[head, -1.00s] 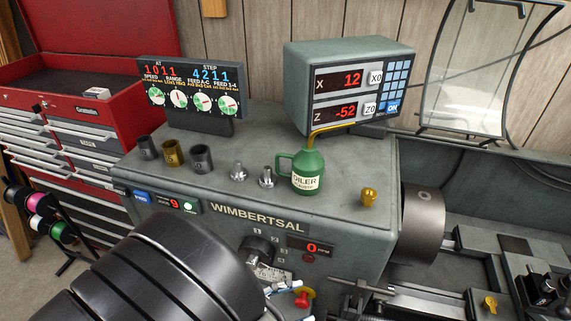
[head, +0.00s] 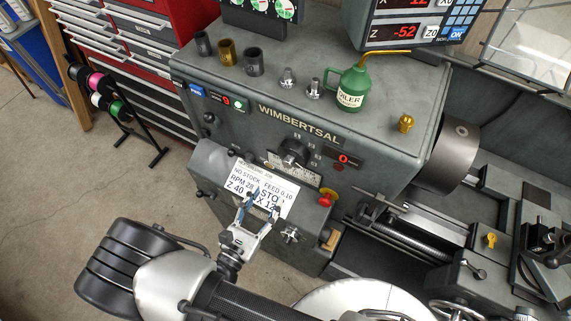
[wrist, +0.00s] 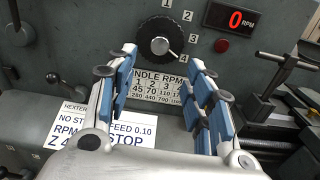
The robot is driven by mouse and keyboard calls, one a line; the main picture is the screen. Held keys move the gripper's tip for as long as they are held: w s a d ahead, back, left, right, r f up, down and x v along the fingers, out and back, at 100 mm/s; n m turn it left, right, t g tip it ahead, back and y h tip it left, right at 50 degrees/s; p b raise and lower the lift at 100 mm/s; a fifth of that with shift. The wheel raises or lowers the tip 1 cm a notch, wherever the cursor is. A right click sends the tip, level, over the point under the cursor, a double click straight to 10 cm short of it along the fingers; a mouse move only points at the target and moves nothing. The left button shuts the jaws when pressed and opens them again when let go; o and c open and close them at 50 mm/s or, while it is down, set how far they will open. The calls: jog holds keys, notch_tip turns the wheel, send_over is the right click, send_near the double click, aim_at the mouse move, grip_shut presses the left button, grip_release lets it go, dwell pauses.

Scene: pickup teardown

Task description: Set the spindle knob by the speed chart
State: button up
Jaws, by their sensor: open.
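The spindle knob (head: 293,153) is a dark round knob on the lathe's front; in the wrist view the knob (wrist: 160,37) has numbers 1 to 4 along its right side. Which number it points at is hard to tell. The speed chart (wrist: 155,87), a plate headed "RPM" with columns 1 to 4, sits just below it, partly covered by my fingers. A white job card (head: 262,187) reads "NO STOCK", "FEED 0.10", "RPM 28", with the rest of the figure unclear. My gripper (head: 266,203) is open and empty, in front of and below the knob; its blue-padded fingers (wrist: 163,62) frame the chart.
A red "0 RPM" display (wrist: 236,18) and red button (wrist: 221,45) are right of the knob. A green oiler (head: 353,88) stands on top. The chuck (head: 453,150) is to the right.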

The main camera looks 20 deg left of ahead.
aim_at(287, 165)
jog(key=w, duration=0.4)
jog(key=w+p, duration=0.1)
jog(key=w, duration=0.7)
jog(key=shift+d+p, duration=0.3)
jog(key=shift+d, duration=0.1)
jog(key=shift+c, duration=0.2)
jog(key=c, duration=1)
